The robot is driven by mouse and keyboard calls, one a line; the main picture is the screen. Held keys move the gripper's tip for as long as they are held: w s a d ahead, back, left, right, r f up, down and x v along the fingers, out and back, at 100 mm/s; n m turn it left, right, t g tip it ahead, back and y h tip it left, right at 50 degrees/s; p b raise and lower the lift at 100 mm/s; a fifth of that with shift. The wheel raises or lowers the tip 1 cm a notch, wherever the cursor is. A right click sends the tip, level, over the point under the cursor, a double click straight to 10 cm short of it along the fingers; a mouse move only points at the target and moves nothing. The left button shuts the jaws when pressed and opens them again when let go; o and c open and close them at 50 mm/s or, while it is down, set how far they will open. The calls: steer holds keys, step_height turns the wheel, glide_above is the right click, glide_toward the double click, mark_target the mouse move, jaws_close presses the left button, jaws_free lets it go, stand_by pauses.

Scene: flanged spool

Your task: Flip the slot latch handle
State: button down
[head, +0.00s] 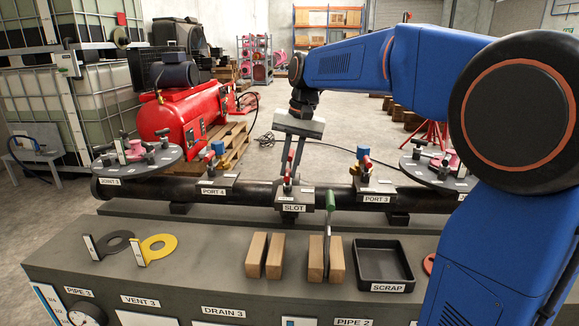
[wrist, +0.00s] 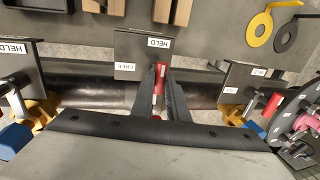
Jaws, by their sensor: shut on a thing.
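A plate marked HELD lies on the block. The handle's lower part and pivot are partly hidden by the fingers.
PORT 4 (head: 213,190) and PORT 3 (head: 376,198) flank the slot with blue, red and brass valves. Wooden blocks (head: 264,255) stand in front, one pair holding a green-handled tool (head: 331,205). A black scrap tray (head: 384,262) and a yellow ring (head: 157,248) lie on the bench.

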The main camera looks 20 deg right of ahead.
steer(key=c, duration=1.7)
jaws_free()
steer(key=d+r, duration=0.1)
steer(key=r, duration=0.4)
steer(key=s+d+r, duration=0.1)
steer(key=r, duration=0.5)
steer(key=d+r, duration=0.1)
steer(key=r, duration=0.5)
steer(key=shift+s, duration=0.2)
